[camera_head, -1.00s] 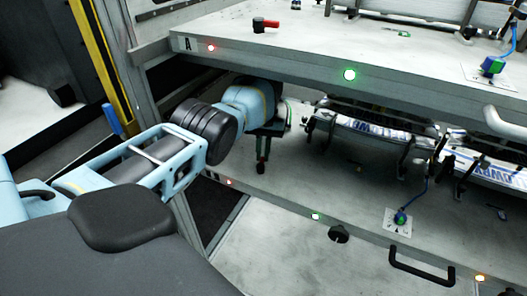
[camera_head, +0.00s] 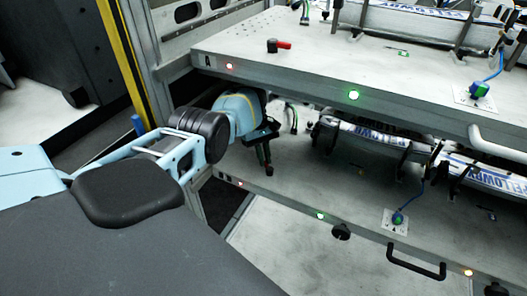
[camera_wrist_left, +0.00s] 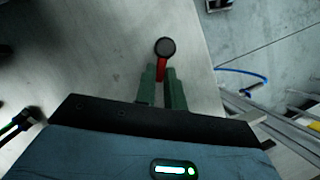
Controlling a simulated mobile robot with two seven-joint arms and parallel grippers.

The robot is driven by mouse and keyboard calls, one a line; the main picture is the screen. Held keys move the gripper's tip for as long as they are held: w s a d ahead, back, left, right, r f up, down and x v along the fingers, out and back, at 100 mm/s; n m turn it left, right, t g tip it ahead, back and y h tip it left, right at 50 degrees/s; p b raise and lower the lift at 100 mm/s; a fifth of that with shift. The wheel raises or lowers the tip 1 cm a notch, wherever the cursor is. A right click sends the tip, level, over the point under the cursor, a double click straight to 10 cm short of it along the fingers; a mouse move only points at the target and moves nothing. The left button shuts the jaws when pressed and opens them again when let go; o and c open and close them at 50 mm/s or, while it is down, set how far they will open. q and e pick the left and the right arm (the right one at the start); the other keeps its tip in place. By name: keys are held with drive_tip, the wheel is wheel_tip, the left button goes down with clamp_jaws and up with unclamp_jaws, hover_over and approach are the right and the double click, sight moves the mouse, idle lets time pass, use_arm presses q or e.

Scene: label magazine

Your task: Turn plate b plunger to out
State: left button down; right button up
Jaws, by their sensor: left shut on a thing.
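Plate b, the lower plate (camera_head: 290,200), lies under the upper plate marked A. In the left wrist view, the plunger shows as a round dark knob (camera_wrist_left: 166,47) with a red lever (camera_wrist_left: 161,69). My left gripper (camera_wrist_left: 162,80) has its green fingers shut on the red lever; the knob sticks out beyond the fingertips. In the head view my left gripper (camera_head: 266,158) reaches in under the upper plate near its left end, fingers down, and the plunger cannot be made out there. My right gripper is not in view.
The upper plate's front edge (camera_head: 300,85) hangs just above my left wrist. A similar red and black plunger (camera_head: 280,46) sits on it. Label rails (camera_head: 385,145) stand right of the gripper on the lower plate. A black handle (camera_head: 415,264) and black knob (camera_head: 341,232) are at its front edge.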

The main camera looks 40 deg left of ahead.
use_arm(q)
drive_tip(key=shift+s+a+r+n+t+p, duration=0.15)
drive_tip(key=shift+n+t+p, duration=0.15)
drive_tip(key=shift+n, duration=0.2)
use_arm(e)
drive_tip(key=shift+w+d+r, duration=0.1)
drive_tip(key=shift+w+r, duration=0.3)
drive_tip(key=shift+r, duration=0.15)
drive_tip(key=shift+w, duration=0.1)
use_arm(q)
drive_tip(key=c, duration=1.6)
unclamp_jaws()
drive_tip(key=shift+o, duration=0.6)
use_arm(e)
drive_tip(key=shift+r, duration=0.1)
